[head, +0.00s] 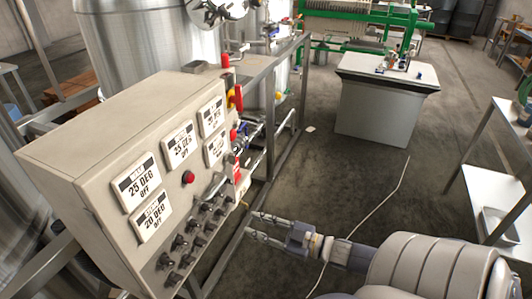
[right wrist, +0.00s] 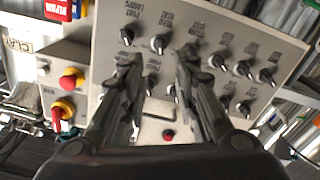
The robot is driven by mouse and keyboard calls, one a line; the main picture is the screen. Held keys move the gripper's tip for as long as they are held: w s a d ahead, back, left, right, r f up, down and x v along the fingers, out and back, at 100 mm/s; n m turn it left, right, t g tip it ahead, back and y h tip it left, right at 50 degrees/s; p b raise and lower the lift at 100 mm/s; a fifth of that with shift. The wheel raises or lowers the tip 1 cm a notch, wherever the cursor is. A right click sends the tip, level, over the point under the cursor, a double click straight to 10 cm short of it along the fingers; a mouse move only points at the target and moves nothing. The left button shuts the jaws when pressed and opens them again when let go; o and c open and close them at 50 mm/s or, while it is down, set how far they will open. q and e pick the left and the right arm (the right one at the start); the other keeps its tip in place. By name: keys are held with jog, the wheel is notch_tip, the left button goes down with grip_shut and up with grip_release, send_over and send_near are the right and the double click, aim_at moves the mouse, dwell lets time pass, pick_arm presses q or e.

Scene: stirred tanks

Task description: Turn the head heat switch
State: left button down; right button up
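The control panel (head: 100,150) is a pale, tilted box with several black rotary knobs (head: 196,230) at its lower right. In the right wrist view, the panel (right wrist: 185,20) appears upside down, with small labels over the knobs. One knob (right wrist: 159,44) shows above and between the fingertips. I cannot read for certain which knob is the head heat switch; some knobs are partly hidden by the fingers. My right gripper (head: 251,224) is to the right of the knobs. In the right wrist view, its fingers (right wrist: 157,62) are apart with nothing between them. My left gripper is not in view.
Display plates (head: 137,183) and a red button (head: 188,177) sit beside the knobs. A red and yellow switch (head: 236,97) sticks out at the panel's far end. A metal frame (head: 277,120) and steel tank (head: 150,45) stand behind. The floor (head: 320,185) to the right is mostly clear.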

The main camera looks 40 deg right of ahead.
jog(key=shift+v, duration=1.15)
jog(key=s+d+f+m+g+h, duration=0.2)
jog(key=f+h, duration=0.1)
jog(key=f, duration=0.6)
jog(key=s+d+f+m+g+h, duration=0.1)
jog(key=s+d+f+m+h, duration=0.15)
jog(key=f, duration=0.65)
jog(key=s+a+f+m+g+h, duration=0.1)
jog(key=s+f+g, duration=0.2)
jog(key=s+f, duration=0.35)
jog(key=s+a+f+g+h, duration=0.1)
jog(key=s+a+f+g, duration=0.15)
jog(key=f, duration=0.75)
jog(key=s+a+f+g, duration=0.3)
jog(key=s+a+f, duration=0.3)
jog(key=s, duration=0.4)
jog(key=s+a+f+g, duration=0.4)
jog(key=s+a+f, duration=0.2)
jog(key=s+a, duration=0.2)
jog(key=shift+s+a+f, duration=0.2)
jog(key=shift+s+f, duration=0.1)
jog(key=shift+s, duration=0.6)
jog(key=shift+w+y, duration=0.15)
jog(key=shift+y, duration=0.1)
